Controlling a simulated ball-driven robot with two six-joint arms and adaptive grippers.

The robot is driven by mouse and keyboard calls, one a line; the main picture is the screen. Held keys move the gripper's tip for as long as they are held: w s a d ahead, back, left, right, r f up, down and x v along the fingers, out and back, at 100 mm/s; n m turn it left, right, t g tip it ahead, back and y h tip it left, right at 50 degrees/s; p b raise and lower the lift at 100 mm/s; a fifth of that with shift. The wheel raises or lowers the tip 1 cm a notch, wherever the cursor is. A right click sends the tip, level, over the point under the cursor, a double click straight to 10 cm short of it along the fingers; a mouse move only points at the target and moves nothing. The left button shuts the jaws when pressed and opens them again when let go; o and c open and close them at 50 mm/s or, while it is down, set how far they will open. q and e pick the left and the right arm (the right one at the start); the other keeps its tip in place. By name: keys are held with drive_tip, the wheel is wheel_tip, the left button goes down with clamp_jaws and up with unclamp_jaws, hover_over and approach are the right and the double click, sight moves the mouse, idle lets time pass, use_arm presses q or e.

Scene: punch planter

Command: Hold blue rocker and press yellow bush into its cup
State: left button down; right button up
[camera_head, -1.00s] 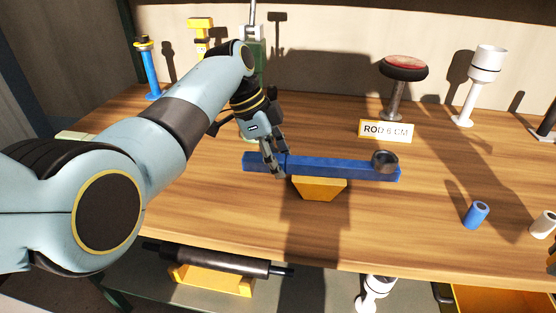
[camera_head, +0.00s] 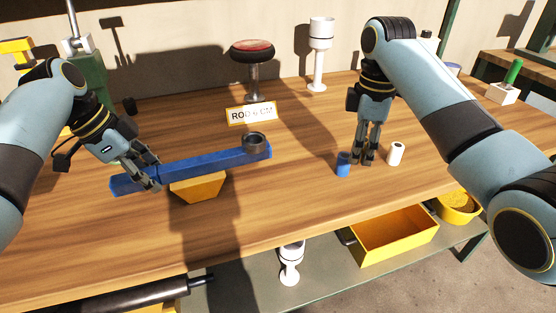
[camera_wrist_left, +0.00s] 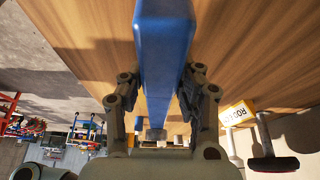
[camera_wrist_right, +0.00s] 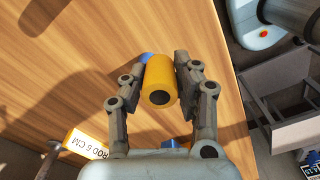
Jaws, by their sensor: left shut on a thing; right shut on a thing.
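The blue rocker (camera_head: 205,167) is a long bar across an orange wedge (camera_head: 197,188). A dark round cup (camera_head: 254,143) sits at its right end. My left gripper (camera_head: 152,184) is shut on the bar left of the wedge; the left wrist view shows the rocker (camera_wrist_left: 165,50) running between its fingers. My right gripper (camera_head: 363,163) is low over the table, right of the rocker. In the right wrist view the yellow bush (camera_wrist_right: 160,82), a cylinder with a dark hole, is between the fingers, which are shut on it. The fingers hide it in the head view.
A blue bush (camera_head: 343,165) stands just left of my right gripper and a white bush (camera_head: 395,153) just right. A "ROD 6 CM" sign (camera_head: 251,114), a red-topped stand (camera_head: 252,65) and a white stand (camera_head: 318,55) are behind. The table between cup and right gripper is clear.

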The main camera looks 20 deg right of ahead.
sight(300, 169)
drive_tip(key=w+a+r+m, duration=0.3)
drive_tip(key=w+a+r, duration=0.1)
drive_tip(key=w+a, duration=0.4)
drive_tip(key=f, duration=0.3)
drive_tip(key=a+f, duration=0.1)
drive_tip(key=f, duration=0.2)
drive_tip(key=a+f, duration=0.1)
drive_tip(key=f, duration=0.2)
drive_tip(key=shift+s+f, duration=0.3)
drive_tip(key=shift+s, duration=0.05)
drive_tip(key=o, duration=1.1)
drive_tip(key=shift+f, duration=0.1)
drive_tip(key=shift+c, duration=0.2)
